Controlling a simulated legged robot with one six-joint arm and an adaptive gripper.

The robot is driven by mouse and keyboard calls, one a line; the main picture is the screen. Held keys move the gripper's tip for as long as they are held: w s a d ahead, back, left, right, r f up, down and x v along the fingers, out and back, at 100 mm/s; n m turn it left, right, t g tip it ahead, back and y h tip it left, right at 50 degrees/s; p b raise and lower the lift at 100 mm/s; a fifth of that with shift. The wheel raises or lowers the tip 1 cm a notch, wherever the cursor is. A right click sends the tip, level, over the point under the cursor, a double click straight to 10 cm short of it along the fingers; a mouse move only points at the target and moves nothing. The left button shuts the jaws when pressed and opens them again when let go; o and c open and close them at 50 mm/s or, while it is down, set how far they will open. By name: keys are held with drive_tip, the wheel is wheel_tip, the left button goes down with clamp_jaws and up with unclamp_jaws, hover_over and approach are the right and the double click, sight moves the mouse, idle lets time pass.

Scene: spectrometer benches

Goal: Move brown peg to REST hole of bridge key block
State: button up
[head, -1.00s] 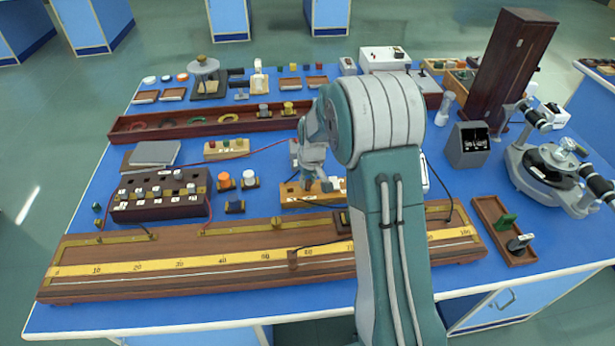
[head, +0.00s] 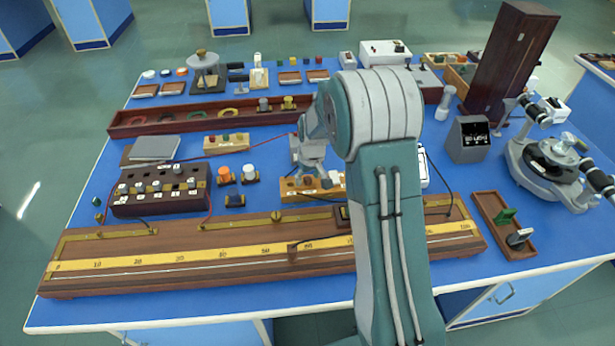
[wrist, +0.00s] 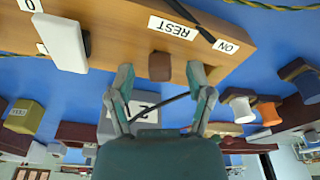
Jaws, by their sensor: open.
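The bridge key block (wrist: 115,30) is a light wooden block with REST and ON labels, seen upside down in the wrist view. It also shows in the head view (head: 292,193), partly behind my arm. The brown peg (wrist: 160,66) is a short, dark blocky piece at the block, close to the REST label. How it is seated cannot be told. My gripper (wrist: 160,76) is open, its fingertips either side of the peg with gaps on both sides. In the head view my gripper (head: 316,182) is over the block.
A dark wire runs near the labels. Orange (head: 224,172) and white (head: 248,170) topped terminals stand left of the block. The long scale board (head: 180,250) lies in front.

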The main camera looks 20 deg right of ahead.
wheel_tip(320, 180, up, 12)
drive_tip(key=s, duration=0.1)
drive_tip(key=shift+s+d+f, duration=0.15)
drive_tip(key=shift+s, duration=0.2)
drive_tip(key=s+a+r+m+t, duration=0.15)
drive_tip(key=s+a+r, duration=0.25)
drive_tip(key=s+r, duration=0.85)
drive_tip(key=s+a+t, duration=0.1)
drive_tip(key=s+t, duration=0.1)
drive_tip(key=s, duration=1.5)
drive_tip(key=shift+a+r+m, duration=0.3)
drive_tip(key=shift+r+m, duration=0.05)
idle(0.4)
